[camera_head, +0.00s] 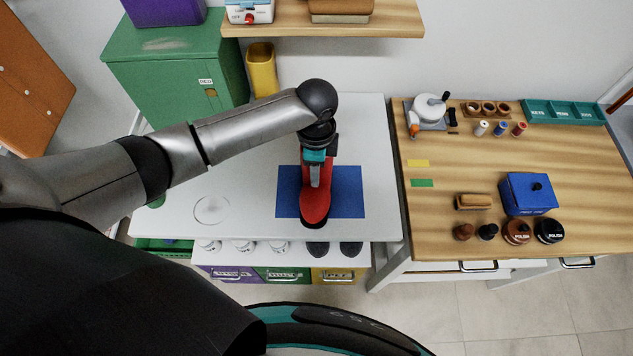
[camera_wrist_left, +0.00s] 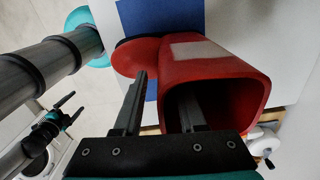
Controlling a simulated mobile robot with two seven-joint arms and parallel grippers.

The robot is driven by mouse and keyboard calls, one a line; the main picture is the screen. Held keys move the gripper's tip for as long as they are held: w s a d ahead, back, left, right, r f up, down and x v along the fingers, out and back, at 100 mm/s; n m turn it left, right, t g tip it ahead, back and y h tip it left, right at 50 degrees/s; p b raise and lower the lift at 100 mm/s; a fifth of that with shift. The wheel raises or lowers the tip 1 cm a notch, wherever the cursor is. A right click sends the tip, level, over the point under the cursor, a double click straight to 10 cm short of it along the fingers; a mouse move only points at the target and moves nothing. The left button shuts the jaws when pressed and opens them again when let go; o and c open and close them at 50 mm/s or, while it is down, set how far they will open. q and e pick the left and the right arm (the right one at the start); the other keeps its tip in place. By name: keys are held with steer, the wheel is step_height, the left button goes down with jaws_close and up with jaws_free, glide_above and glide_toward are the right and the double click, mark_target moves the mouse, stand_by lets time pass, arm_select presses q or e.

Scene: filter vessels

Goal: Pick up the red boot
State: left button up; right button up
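The red boot (camera_head: 314,207) stands on the blue mat (camera_head: 347,190) on the white table, its toe toward the table's front edge. My left gripper (camera_head: 315,176) is over the boot and hides part of its shaft. In the left wrist view the boot (camera_wrist_left: 210,75) shows its open shaft and a pale patch. There my left gripper (camera_wrist_left: 163,95) has its fingers apart, one outside the shaft and one inside its opening, with the shaft wall between them. A gap shows beside the outer finger. My right gripper (camera_wrist_left: 68,106) appears at the far left, fingers apart and empty.
A wooden workbench (camera_head: 440,230) to the right holds a blue box (camera_head: 528,194), brushes and polish tins. Dark shoes (camera_head: 333,248) sit below the table's front edge. A green cabinet (camera_head: 175,80) and a yellow bin (camera_head: 262,70) stand behind. A wooden shelf (camera_head: 400,22) hangs above.

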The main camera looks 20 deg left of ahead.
arm_select(q)
jaws_close()
stand_by(0.3)
stand_by(1.1)
